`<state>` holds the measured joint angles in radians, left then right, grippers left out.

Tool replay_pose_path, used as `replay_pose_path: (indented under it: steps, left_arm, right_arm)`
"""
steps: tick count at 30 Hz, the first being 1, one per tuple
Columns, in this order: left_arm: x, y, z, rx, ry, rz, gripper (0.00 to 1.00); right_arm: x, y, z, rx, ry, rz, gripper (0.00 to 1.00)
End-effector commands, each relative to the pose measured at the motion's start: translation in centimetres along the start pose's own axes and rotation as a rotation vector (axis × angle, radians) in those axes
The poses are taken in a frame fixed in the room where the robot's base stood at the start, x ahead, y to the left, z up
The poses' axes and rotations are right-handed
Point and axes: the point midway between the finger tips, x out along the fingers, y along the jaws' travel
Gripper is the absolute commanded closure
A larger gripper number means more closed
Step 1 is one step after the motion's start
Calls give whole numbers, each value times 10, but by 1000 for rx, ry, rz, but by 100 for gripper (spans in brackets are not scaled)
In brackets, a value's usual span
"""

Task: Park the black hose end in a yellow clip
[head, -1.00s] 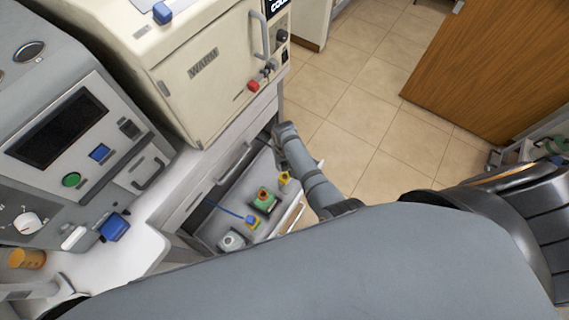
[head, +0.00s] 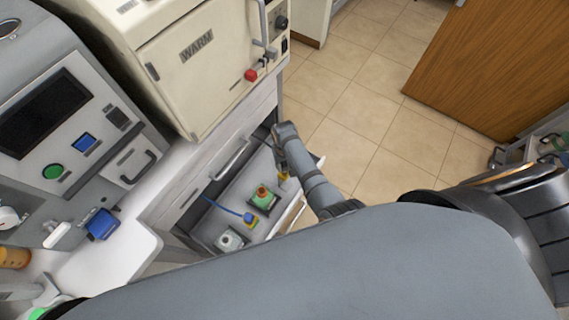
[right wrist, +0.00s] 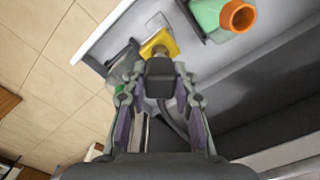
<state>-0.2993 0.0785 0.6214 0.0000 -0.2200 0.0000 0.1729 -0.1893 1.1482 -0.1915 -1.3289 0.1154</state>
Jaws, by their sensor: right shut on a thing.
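My right gripper (right wrist: 160,92) is shut on the black hose end (right wrist: 160,70), a dark block between the fingers. Black hose hangs below it between the fingers. A yellow clip (right wrist: 160,43) is just beyond the hose end in the right wrist view, with a brass-coloured piece at it. I cannot tell whether the hose end is seated in it. In the head view this yellow clip (head: 284,179) shows beside my right arm, in the open drawer; the gripper is mostly hidden by its wrist. A second yellow clip (head: 251,223) holds the blue hose end (head: 248,216). My left gripper is not in view.
The open drawer (head: 222,195) also holds a green bottle with an orange top (head: 262,192) and a whitish container (head: 230,240). A cream WARM oven (head: 195,80) stands above it. Grey instrument (head: 60,130) is at left. Tiled floor (head: 350,110) is free at right.

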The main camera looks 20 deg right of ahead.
Motion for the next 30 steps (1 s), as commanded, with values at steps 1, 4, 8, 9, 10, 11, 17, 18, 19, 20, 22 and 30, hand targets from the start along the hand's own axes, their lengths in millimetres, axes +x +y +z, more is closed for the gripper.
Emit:
replay_pose_path:
  steps: [1,4,8,9,10,11,17,18,19,20,22,30]
  left_arm:
    - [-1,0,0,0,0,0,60]
    - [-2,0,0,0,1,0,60]
    - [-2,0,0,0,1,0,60]
    - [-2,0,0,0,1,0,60]
    - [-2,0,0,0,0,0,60]
    - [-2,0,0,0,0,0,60]
    - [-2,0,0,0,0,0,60]
    - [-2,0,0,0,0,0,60]
    - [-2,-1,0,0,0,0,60]
    - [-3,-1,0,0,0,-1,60]
    - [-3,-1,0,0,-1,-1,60]
    - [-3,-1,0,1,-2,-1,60]
  right_arm:
    - [0,0,0,0,-1,0,100]
    - [2,0,0,0,0,0,100]
    - [3,0,0,0,1,0,100]
    - [3,0,0,0,1,0,100]
    - [3,0,0,0,1,0,100]
    - [3,0,0,0,1,0,100]
    - [3,0,0,0,1,0,100]
    - [3,0,0,0,1,0,100]
    - [4,0,0,0,1,0,100]
    - [4,0,0,0,0,0,100]
    - [5,0,0,0,0,0,100]
    - [7,0,0,0,0,0,100]
